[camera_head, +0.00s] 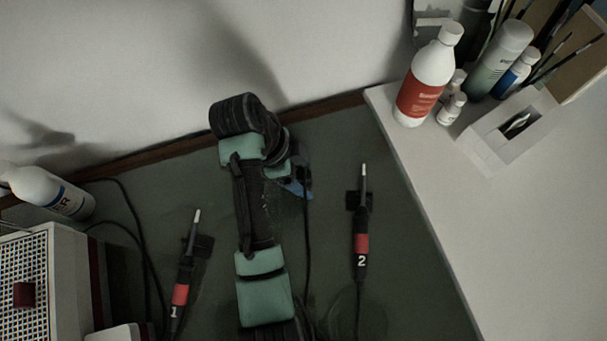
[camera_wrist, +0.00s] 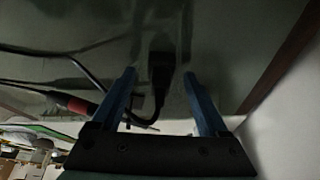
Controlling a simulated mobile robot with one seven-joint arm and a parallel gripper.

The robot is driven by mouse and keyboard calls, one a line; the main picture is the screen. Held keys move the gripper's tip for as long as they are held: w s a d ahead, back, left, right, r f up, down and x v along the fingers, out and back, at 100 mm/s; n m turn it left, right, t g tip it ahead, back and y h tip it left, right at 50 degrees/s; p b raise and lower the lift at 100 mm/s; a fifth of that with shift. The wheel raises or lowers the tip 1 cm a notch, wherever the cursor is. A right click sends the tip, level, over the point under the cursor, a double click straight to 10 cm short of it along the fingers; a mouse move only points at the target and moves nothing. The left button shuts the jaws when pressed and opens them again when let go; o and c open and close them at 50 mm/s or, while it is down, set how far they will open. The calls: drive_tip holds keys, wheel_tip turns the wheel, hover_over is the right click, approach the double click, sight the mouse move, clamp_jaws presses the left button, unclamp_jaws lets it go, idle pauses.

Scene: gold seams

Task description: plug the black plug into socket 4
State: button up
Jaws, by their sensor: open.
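The black plug (camera_wrist: 161,72) shows in the wrist view as a dark shape on the green surface, with its cable curving away below. It lies in line with the gap between the two blue fingers of my gripper (camera_wrist: 160,77). The fingers are apart, and I see no contact with the plug; the height gap is hard to judge. In the head view my gripper (camera_head: 299,187) is mostly hidden under my arm, and the plug is hidden there too. A black cable (camera_head: 306,245) runs down from beside it. I cannot make out socket 4 in either view.
Iron 1 (camera_head: 181,292) and iron 2 (camera_head: 361,243) lie either side of my arm on the green surface (camera_head: 420,290). Bottles (camera_head: 430,75) and a white holder (camera_head: 490,145) stand on the right white surface.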

sight(303, 174)
clamp_jaws()
idle(0.3)
wheel_tip(303, 174, up, 10)
drive_tip(key=p, duration=0.6)
idle(0.3)
